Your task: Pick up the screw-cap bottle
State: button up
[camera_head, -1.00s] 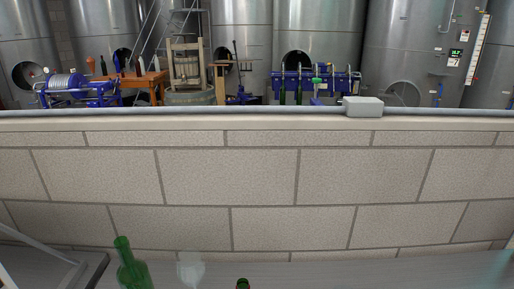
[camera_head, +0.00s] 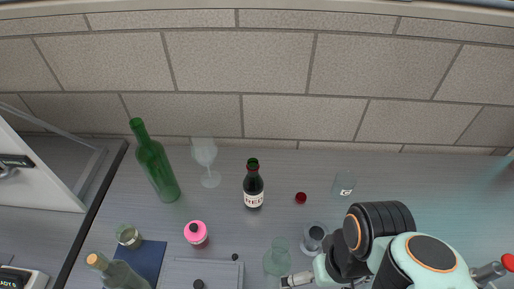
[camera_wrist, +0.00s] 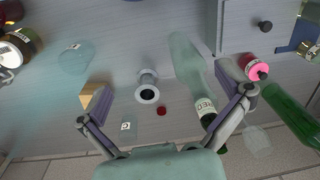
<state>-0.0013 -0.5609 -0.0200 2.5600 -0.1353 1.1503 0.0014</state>
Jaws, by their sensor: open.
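In the head view part of my gripper shows at the bottom edge, nearer and right of the bottle.
A green bottle (camera_head: 155,168) and wine glass (camera_head: 206,160) stand left of it; a small red object (camera_head: 301,198) and clear tumbler (camera_head: 344,184) right. Nearer are a pink-topped jar (camera_head: 196,233), a pale bottle (camera_head: 277,260), a grey funnel-like piece (camera_head: 314,237) and a corked bottle (camera_head: 112,271).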

dwell(0.4)
jog(key=shift+c, duration=1)
